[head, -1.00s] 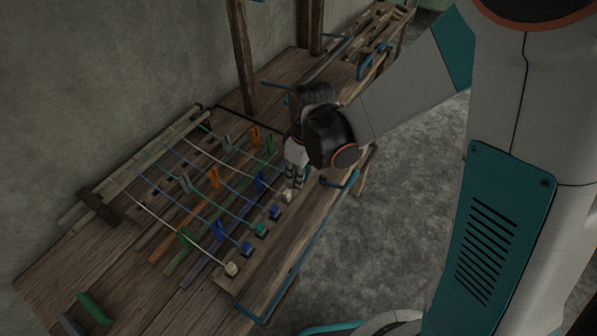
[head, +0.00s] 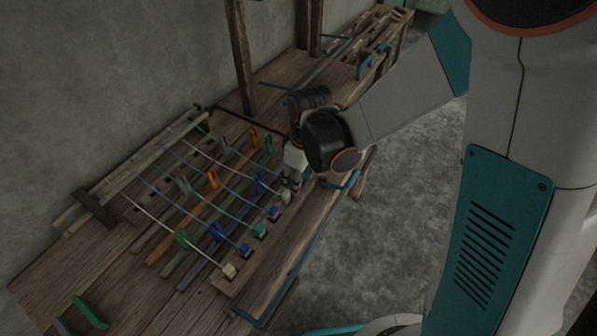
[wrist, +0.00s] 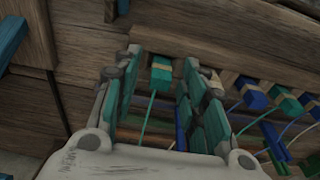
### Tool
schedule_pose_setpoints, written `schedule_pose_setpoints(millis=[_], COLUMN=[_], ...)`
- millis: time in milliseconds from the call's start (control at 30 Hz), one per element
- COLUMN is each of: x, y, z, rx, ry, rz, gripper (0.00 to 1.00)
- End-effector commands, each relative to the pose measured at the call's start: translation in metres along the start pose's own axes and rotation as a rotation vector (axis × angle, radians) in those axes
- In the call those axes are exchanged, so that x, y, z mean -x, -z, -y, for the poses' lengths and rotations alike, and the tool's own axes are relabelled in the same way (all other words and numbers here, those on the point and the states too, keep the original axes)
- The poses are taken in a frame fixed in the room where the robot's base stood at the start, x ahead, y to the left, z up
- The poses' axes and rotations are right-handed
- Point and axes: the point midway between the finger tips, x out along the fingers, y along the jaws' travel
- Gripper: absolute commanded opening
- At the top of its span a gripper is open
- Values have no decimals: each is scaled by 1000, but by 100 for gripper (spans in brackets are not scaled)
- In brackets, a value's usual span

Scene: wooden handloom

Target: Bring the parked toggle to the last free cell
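In the head view my gripper (head: 291,181) is low at the far end of the toggle row and hides this toggle. Toward the near end are a cream toggle (head: 286,198), a blue one (head: 274,213), a teal one (head: 260,231), another blue one (head: 246,250) and a cream one (head: 229,271). I cannot tell which cell is free.
Coloured pegs, such as an orange one (head: 212,181) and a green one (head: 182,237), stand among the cords left of the toggle row. A wooden post (head: 241,60) rises behind. A blue rail (head: 298,266) runs along the loom's right edge, with open floor beyond.

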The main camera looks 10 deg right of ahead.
Motion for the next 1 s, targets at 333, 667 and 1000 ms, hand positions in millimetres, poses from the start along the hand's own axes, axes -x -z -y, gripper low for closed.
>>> schedule_pose_setpoints(millis=[333,667,1000], x=[39,96,119], y=[0,-1,-1], z=[0,1,2], rx=[-1,0,1], ry=[0,0,0], rz=[0,0,0], gripper=[39,39,39])
